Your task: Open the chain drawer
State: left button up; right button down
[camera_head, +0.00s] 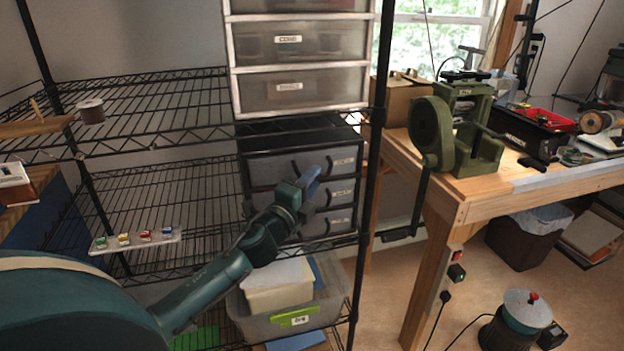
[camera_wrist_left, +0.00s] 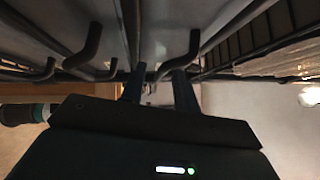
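A dark drawer unit (camera_head: 262,172) with three grey drawers stands on the wire shelf, each drawer with a small white label and dark handles. The labels are too small for me to tell which one reads chain. My left gripper (camera_head: 312,174) is in front of the top drawer and covers part of its front. In the left wrist view its two fingers (camera_wrist_left: 160,88) are apart, close to the drawer fronts. A bent dark handle (camera_wrist_left: 182,56) reaches down to between the fingertips; I cannot tell whether they touch it. The drawers look shut. My right gripper is not in view.
A white drawer tower (camera_head: 236,70) stands on the shelf above. A clear bin (camera_head: 262,326) with papers is below. A black rack post (camera_head: 374,150) rises just right of the drawers. A workbench (camera_head: 450,200) with a green vise machine (camera_head: 432,128) is further right.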

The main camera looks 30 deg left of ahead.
pick_arm(q)
jog(key=shift+w, duration=0.25)
jog(key=shift+c, duration=0.4)
grip_shut()
